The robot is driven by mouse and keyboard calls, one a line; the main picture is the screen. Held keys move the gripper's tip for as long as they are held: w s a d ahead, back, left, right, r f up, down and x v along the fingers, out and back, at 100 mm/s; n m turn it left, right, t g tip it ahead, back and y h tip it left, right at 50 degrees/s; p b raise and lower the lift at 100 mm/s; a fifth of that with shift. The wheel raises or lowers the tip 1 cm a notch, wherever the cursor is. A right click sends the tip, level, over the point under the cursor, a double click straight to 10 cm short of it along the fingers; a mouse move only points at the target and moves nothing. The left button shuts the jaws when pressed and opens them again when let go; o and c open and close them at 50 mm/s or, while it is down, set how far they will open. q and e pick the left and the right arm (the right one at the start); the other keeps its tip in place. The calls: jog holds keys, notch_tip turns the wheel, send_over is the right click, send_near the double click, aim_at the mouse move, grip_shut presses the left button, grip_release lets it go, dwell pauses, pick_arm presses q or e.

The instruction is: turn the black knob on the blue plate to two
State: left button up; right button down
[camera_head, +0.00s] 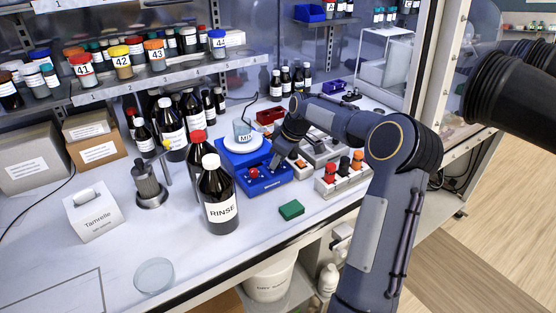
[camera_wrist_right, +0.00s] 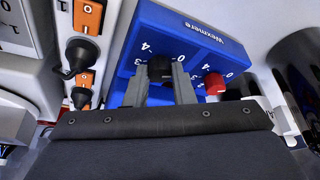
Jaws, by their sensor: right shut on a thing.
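The blue plate (camera_head: 283,182) is the sloped front of a blue device on the bench, marked "Wexmere" in the wrist view (camera_wrist_right: 205,32). The black knob (camera_wrist_right: 160,68) sits on it with white scale marks around it; I cannot tell where its pointer stands. My right gripper (camera_head: 277,161) comes in from the right over the plate and hides the black knob in the head view. In the wrist view my right gripper (camera_wrist_right: 160,82) has one finger on each side of the black knob, shut on it. A red knob (camera_wrist_right: 214,83) is beside it, apart from the fingers. My left gripper is not in view.
A white round top with a beaker (camera_head: 243,131) stands just behind the plate. The RINSE bottle (camera_head: 217,200) stands to its left, a green block (camera_head: 291,209) in front. A box with red, black and orange-based knobs (camera_head: 341,180) is to the right.

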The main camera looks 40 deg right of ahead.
jog(key=shift+a+m+h+b, duration=0.1)
jog(key=shift+m+h+b, duration=0.45)
jog(key=shift+m, duration=0.55)
jog(key=m+b, duration=0.1)
jog(key=m, duration=0.1)
jog(key=shift+m+h, duration=0.3)
jog(key=shift+h, duration=0.05)
jog(key=m+h+b, duration=0.1)
jog(key=m, duration=0.2)
jog(key=shift+a+m, duration=0.15)
jog(key=shift+m, duration=0.15)
jog(key=m+h, duration=0.1)
jog(key=m, duration=0.2)
jog(key=shift+w+m+g+h, duration=0.1)
jog(key=shift+m+g+h, duration=0.2)
jog(key=shift+h, duration=0.1)
jog(key=m, duration=0.2)
jog(key=shift+a+m+g+h+b, duration=0.1)
jog(key=shift+m+g+h+b, duration=0.2)
jog(key=shift+m+h, duration=0.1)
jog(key=m+g, duration=0.1)
jog(key=m, duration=0.1)
jog(key=shift+w+r+m+h, duration=0.1)
jog(key=shift+m+h, duration=0.2)
jog(key=shift+m, duration=0.1)
jog(key=m+g+p, duration=0.2)
jog(key=m, duration=0.3)
jog(key=shift+m, duration=0.4)
